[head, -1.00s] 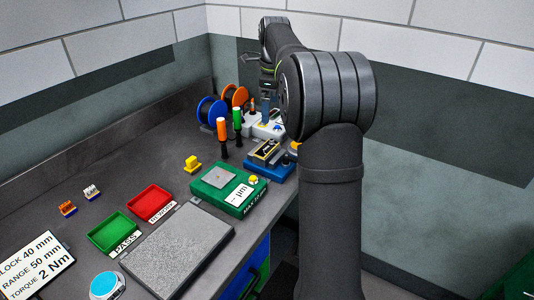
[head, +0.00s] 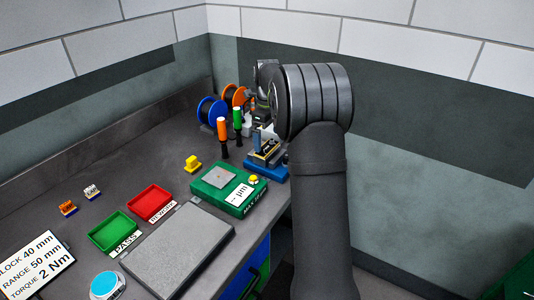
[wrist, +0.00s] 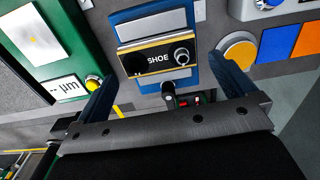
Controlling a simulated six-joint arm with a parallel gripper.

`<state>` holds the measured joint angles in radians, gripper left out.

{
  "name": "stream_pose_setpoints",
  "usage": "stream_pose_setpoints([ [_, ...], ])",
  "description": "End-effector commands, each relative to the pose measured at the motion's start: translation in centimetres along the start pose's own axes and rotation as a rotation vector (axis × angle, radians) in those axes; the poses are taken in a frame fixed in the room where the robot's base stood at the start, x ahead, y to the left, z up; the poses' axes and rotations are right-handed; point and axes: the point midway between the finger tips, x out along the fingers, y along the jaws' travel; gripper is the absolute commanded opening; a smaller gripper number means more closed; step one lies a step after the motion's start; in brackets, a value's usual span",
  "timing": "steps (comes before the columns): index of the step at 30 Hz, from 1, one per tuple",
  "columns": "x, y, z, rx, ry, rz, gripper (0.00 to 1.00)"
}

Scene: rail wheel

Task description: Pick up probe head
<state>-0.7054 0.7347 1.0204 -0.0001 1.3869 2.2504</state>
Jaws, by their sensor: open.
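I cannot single out the probe head with certainty. In the wrist view, a dark block (wrist: 158,58) marked SHOE, with yellow edges and a round knob, sits in a blue fixture (wrist: 140,14). A small black knob-like part (wrist: 168,88) shows just below it. My gripper (wrist: 168,82) is open, its two blue fingers apart on either side of the SHOE block, with nothing seen held between them. In the head view the fixture (head: 268,172) stands at the bench's right edge, below my gripper, which my arm partly hides.
A green µm gauge box (head: 228,188) with a yellow button stands beside the fixture. Orange (head: 222,128) and green (head: 237,117) handled tools stand upright behind. A yellow piece (head: 193,163), red (head: 150,203) and green (head: 114,232) trays and a grey plate (head: 180,250) lie left.

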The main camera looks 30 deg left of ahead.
Motion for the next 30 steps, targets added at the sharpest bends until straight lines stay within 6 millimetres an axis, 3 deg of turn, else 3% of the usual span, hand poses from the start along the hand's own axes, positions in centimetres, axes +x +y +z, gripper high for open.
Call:
stream_pose_setpoints([
  [5, 1.1, 0.1, 0.0, 0.000, 0.001, 0.001, 1.00],
  [15, 5.5, 0.3, 0.0, 0.000, 0.001, -0.001, 1.00],
  [23, 5.8, 0.2, 0.0, 0.000, 0.000, -0.002, 1.00],
  [30, 5.8, 0.2, 0.0, 0.000, 0.000, -0.002, 0.55],
])
